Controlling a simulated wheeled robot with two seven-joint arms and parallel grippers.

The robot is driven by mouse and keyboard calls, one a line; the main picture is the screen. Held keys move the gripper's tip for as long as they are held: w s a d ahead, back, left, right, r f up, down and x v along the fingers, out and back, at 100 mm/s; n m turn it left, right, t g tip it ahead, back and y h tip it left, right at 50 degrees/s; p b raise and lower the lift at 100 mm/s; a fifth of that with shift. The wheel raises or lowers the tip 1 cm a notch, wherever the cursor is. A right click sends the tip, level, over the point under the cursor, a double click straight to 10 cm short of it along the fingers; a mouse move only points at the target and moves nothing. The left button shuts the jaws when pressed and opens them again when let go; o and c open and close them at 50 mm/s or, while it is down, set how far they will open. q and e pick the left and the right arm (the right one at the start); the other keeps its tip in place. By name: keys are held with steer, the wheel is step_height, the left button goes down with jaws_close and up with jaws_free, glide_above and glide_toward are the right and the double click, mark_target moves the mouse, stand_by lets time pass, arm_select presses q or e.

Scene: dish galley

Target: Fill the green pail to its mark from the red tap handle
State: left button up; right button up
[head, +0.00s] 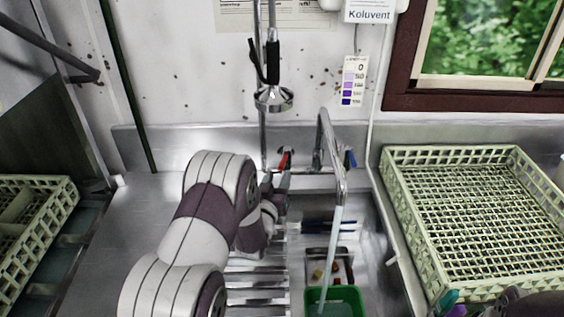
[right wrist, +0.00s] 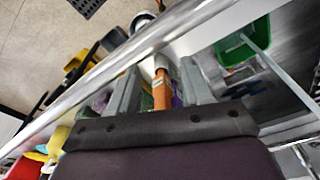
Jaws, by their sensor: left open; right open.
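The green pail (head: 348,294) stands in the sink at the bottom of the head view, its lower part cut off. It also shows in the right wrist view (right wrist: 233,47). A pale stream of water (head: 331,248) runs from the spout (head: 324,125) down into the pail. The pail's mark and water level cannot be made out. The red tap handle (head: 285,159) is at the back of the sink. My left gripper (head: 281,179) is open just in front of it; contact cannot be told. My right gripper (right wrist: 160,82) is open, away from the pail.
A blue tap handle (head: 350,158) is right of the spout. A pale green dish rack (head: 395,215) fills the right counter; another rack (head: 62,205) is at left. A spray head (head: 273,98) hangs above the sink. An orange-handled object (right wrist: 160,92) shows between my right fingers.

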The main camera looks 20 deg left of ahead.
mark_target(280, 170)
arm_select(q)
steer(key=w, duration=0.3)
steer(key=w+a, duration=0.1)
steer(key=w, duration=0.2)
steer(key=shift+a+p, duration=0.15)
steer(key=shift+p, duration=0.2)
jaws_close()
